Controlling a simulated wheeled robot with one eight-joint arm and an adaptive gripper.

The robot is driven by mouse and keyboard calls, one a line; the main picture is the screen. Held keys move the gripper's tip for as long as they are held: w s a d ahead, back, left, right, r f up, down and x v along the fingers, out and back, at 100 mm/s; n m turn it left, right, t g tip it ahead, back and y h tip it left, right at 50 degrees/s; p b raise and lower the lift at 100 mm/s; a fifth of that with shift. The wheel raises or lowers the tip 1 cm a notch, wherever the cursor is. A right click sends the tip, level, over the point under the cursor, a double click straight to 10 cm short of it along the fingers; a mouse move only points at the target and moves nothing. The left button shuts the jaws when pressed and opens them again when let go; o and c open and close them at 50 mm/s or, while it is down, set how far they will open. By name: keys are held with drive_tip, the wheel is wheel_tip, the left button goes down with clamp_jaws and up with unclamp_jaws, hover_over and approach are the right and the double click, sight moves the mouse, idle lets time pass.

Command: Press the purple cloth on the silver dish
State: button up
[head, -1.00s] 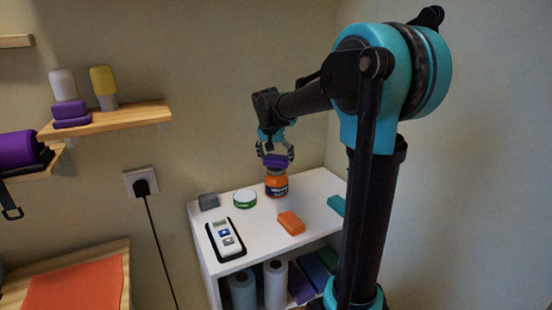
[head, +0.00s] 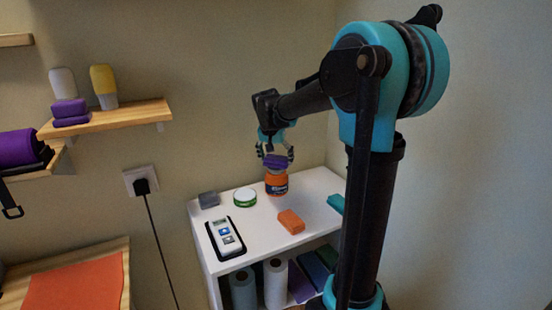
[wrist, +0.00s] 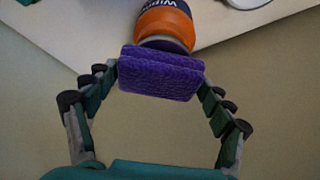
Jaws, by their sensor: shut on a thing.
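The purple cloth (head: 278,162), a thick folded block, is held between the fingertips of my gripper (head: 275,156) above the white cabinet top. In the wrist view the purple cloth (wrist: 160,76) spans the gap between both fingers of my gripper (wrist: 158,80). Behind it stands an orange tub (head: 276,184) with a dark label, which also shows in the wrist view (wrist: 164,24). The cloth overlaps the tub in both views; I cannot tell whether they touch. I cannot make out a silver dish.
On the white cabinet top (head: 258,232) are a grey block (head: 208,200), a white-and-green tin (head: 244,197), a remote-like device (head: 226,237), an orange cloth (head: 291,221) and a teal block (head: 336,204). A wooden shelf (head: 130,118) holds two bottles and folded purple cloths.

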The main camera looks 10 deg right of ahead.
sight(276, 158)
drive_tip(key=shift+f, duration=0.6)
idle(0.5)
drive_tip(key=shift+r, duration=0.1)
idle(0.4)
drive_tip(key=shift+r, duration=3.45)
